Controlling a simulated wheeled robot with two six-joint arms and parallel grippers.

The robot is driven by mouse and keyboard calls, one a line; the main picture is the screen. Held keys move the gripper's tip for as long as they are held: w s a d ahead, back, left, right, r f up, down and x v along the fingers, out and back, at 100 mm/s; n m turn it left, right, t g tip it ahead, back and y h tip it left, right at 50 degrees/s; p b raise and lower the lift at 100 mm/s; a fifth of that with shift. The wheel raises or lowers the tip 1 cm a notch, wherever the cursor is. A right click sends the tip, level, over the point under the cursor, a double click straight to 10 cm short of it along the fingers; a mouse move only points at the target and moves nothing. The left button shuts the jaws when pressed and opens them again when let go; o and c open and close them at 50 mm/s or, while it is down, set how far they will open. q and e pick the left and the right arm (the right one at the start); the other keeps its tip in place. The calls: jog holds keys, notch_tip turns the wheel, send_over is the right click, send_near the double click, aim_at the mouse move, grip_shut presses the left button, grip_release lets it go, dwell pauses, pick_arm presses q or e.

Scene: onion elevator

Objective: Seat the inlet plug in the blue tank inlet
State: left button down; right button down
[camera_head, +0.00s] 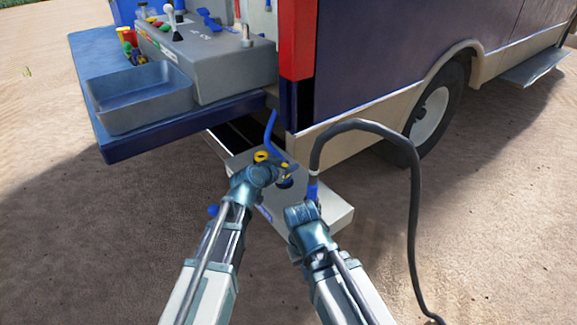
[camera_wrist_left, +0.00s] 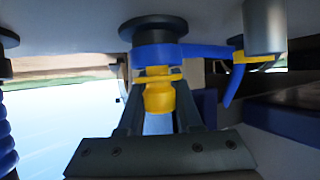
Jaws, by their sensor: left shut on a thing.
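The yellow inlet plug (camera_wrist_left: 158,97) is between the two dark fingers of my left gripper (camera_wrist_left: 155,115), which is shut on it. In the left wrist view, which looks upside down, the plug lines up with the blue tank inlet (camera_wrist_left: 155,55) and appears to meet it. The inlet has a black collar (camera_wrist_left: 153,28) against a grey surface. I cannot tell how deep the plug sits. In the head view my left gripper (camera_head: 270,166) is over the grey box and a yellow ring (camera_head: 261,156) shows there. My right gripper (camera_head: 305,208) is beside the hose's blue end; its jaws are unclear.
A black hose (camera_head: 412,200) arches up from the grey box (camera_head: 335,218) and drops to the ground at right. A blue bent lever (camera_head: 270,130) rises near my left gripper. A blue shelf (camera_head: 115,140) with a grey tray (camera_head: 135,110) and the truck stand behind.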

pick_arm(q)
jog(key=shift+f, duration=0.2)
pick_arm(e)
jog(key=shift+f, duration=0.2)
pick_arm(q)
jog(key=c, duration=0.5)
grip_release()
jog(key=shift+s+r, duration=0.1)
pick_arm(e)
jog(key=shift+r, duration=0.1)
